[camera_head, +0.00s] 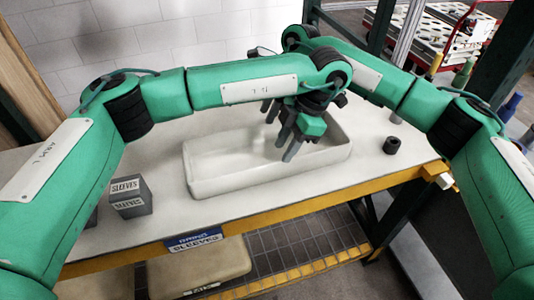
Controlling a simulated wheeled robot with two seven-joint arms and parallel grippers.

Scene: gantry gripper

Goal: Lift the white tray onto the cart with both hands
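The white tray (225,181) is a long, shallow open box. It lies flat on the table, and the part of its inside that I see is empty. My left gripper (287,143) points down over the tray's right half, its grey fingers apart with nothing between them. I cannot tell whether it touches the tray. My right gripper is mostly hidden behind my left arm near the tray's far side, so its fingers cannot be read clearly. A cart with a red frame (478,38) stands at the back right, carrying pale slotted trays.
The pale table (155,228) has a yellow front edge. Grey boxes marked SLEEVES (130,197) stand left of the tray. A dark ring (391,145) lies to its right. Green and blue cylinders stand farther right. A dark post (512,60) rises near the cart.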

